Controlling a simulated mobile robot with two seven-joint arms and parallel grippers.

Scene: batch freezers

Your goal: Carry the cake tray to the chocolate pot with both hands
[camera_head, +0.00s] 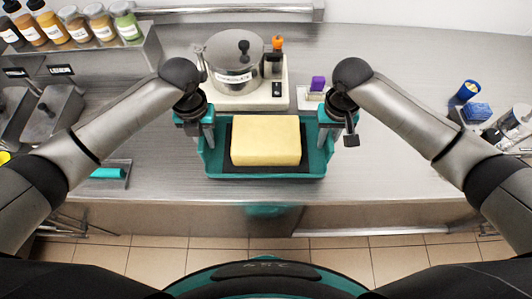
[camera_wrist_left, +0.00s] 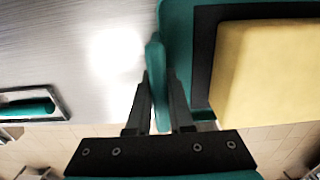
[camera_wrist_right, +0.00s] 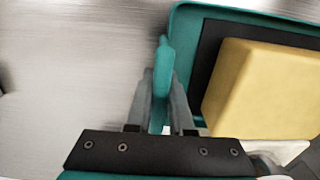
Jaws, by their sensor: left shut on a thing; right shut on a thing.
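The teal cake tray (camera_head: 265,175) is in front of the chocolate pot, near the counter's front edge. A yellow rectangular cake (camera_head: 266,141) sits on a dark mat (camera_head: 231,160) in it. My left gripper (camera_head: 208,138) is shut on the tray's left rim, also in the left wrist view (camera_wrist_left: 157,85). My right gripper (camera_head: 338,130) is shut on the right rim, also in the right wrist view (camera_wrist_right: 162,80). The lidded steel chocolate pot (camera_head: 232,66) stands on a pale base (camera_head: 250,98) just behind the tray. I cannot tell whether the tray touches the counter.
A small white holder (camera_head: 309,98) with a purple item (camera_head: 318,83) stands right of the pot. Labelled jars (camera_head: 75,28) line a shelf at back left. A teal-handled tool (camera_head: 108,173) lies at left. A blue sponge (camera_head: 477,112) sits at right.

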